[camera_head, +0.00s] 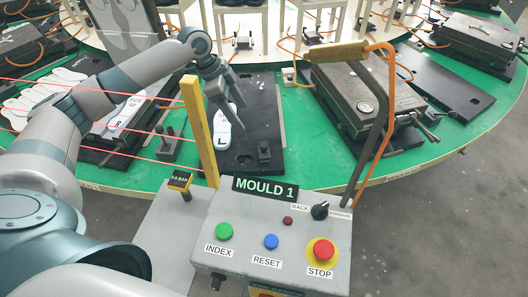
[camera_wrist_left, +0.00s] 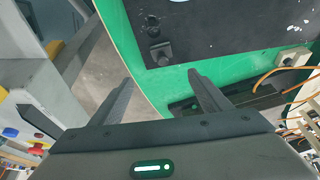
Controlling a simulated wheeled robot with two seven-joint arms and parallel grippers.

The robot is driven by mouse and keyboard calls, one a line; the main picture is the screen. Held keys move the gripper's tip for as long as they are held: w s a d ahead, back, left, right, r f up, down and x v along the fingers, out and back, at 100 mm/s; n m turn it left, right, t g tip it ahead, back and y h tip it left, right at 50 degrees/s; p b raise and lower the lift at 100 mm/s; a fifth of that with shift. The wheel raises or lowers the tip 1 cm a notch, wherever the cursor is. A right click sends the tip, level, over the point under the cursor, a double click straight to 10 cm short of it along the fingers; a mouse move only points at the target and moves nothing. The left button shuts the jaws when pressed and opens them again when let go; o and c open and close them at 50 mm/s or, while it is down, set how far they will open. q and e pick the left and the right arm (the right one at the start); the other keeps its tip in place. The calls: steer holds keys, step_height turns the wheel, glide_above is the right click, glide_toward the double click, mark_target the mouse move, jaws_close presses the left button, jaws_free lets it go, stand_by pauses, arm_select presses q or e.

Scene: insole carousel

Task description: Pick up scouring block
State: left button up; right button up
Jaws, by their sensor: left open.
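My left gripper (camera_head: 227,124) is open and empty, its fingers pointing down near the white insole marked L (camera_head: 223,134) on a black plate (camera_head: 240,166). In the left wrist view its spread fingers (camera_wrist_left: 160,81) have nothing between them. A small dark block with a raised knob (camera_head: 264,152) sits on the same plate, right of the fingers and apart from them. It also shows in the left wrist view (camera_wrist_left: 160,53), beyond the fingertips. I cannot tell for sure that it is the scouring block. My right gripper is not in view.
A yellow post (camera_head: 198,130) stands close left of the gripper. The MOULD 1 control box (camera_head: 224,260) stands in front. A grey mould (camera_head: 350,90) with an orange hose lies right. Red lines cross at left. The green carousel top (camera_head: 305,140) is clear right of the plate.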

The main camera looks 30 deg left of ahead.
arm_select(q)
steer(key=p, duration=0.4)
glide_toward(261, 145)
steer(key=x, duration=0.5)
steer(key=shift+f, duration=0.45)
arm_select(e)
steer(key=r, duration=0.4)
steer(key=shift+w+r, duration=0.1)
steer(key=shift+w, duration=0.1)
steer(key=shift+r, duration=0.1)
